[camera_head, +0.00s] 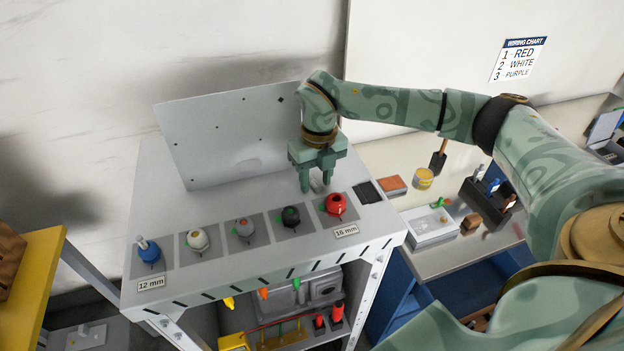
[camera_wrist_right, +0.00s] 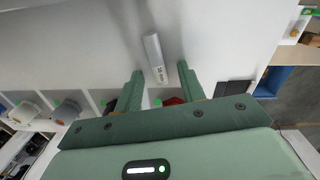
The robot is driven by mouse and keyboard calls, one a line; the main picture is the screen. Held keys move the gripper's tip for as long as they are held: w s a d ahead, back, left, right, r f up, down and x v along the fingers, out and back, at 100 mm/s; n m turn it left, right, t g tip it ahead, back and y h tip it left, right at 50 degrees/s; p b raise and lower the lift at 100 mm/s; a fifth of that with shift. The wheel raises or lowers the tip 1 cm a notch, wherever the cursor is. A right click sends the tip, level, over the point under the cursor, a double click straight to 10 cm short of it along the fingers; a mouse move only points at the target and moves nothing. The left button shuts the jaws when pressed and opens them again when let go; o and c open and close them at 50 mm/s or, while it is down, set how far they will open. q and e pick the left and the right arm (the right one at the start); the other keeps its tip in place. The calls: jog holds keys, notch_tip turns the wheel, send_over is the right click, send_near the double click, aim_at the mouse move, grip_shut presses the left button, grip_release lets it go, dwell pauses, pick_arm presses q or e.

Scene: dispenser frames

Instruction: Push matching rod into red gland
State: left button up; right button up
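The red gland (camera_head: 335,205) sits at the right end of a row on a white bench top, beside a "16 mm" label. My right gripper (camera_head: 318,186) points down just behind it. In the right wrist view its two fingers (camera_wrist_right: 159,80) are apart, with a pale grey rod (camera_wrist_right: 154,55) between and beyond the fingertips. The rod's marking looks like "16 mm". Gaps show on both sides of the rod, so it is not gripped. A little of the red gland (camera_wrist_right: 174,101) shows behind the gripper body. My left gripper is not in view.
Black (camera_head: 290,216), grey (camera_head: 244,228), white (camera_head: 198,240) and blue (camera_head: 150,253) glands continue the row leftward; a rod stands in the blue one. An upright grey panel (camera_head: 225,135) is behind. A side table (camera_head: 385,153) with boxes and a tool holder is right.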

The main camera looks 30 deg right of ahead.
grip_shut()
jog(key=shift+r, duration=0.1)
